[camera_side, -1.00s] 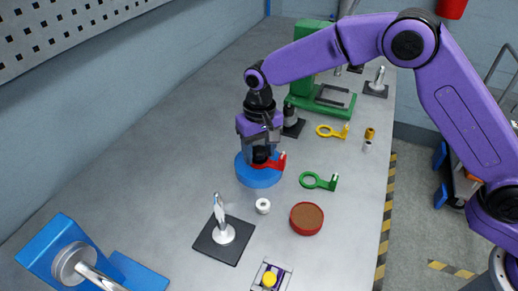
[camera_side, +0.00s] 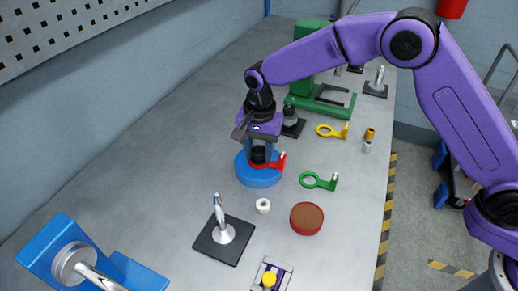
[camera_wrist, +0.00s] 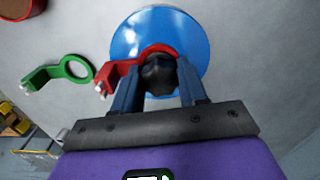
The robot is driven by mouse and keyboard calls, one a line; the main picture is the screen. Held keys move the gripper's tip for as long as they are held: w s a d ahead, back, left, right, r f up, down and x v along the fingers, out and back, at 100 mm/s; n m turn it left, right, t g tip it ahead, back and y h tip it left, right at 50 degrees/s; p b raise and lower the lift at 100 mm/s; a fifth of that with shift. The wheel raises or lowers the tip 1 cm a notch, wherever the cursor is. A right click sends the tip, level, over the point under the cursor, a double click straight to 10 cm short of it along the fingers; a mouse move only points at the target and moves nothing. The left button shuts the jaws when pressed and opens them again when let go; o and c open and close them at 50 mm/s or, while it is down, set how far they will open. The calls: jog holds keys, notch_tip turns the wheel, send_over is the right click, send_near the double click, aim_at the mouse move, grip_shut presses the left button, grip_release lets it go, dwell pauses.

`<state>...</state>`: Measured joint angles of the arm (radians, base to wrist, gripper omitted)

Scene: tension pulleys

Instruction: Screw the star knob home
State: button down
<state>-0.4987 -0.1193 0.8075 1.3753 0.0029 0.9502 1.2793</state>
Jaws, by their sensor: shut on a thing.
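The black star knob (camera_wrist: 160,74) sits over the middle of a round blue base (camera_wrist: 128,40), above the ring of a red arm (camera_wrist: 115,74). My gripper (camera_wrist: 159,82) points down and is shut on the knob, one finger on each side. In the side view my gripper (camera_side: 260,150) stands upright over the blue base (camera_side: 258,178). The red arm (camera_side: 280,162) sticks out to the right. The thread under the knob is hidden.
A green ring arm (camera_side: 318,181) and a yellow ring arm (camera_side: 332,131) lie to the right. A white ring (camera_side: 263,206), a red round tub (camera_side: 307,218) and a black plate with a metal lever (camera_side: 223,240) are nearer the camera. A green press (camera_side: 325,98) stands behind.

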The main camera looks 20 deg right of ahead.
jog(key=m, duration=0.4)
jog(key=shift+m, duration=0.4)
jog(key=m, duration=0.3)
jog(key=shift+m, duration=0.3)
jog(key=c, duration=0.5)
grip_release()
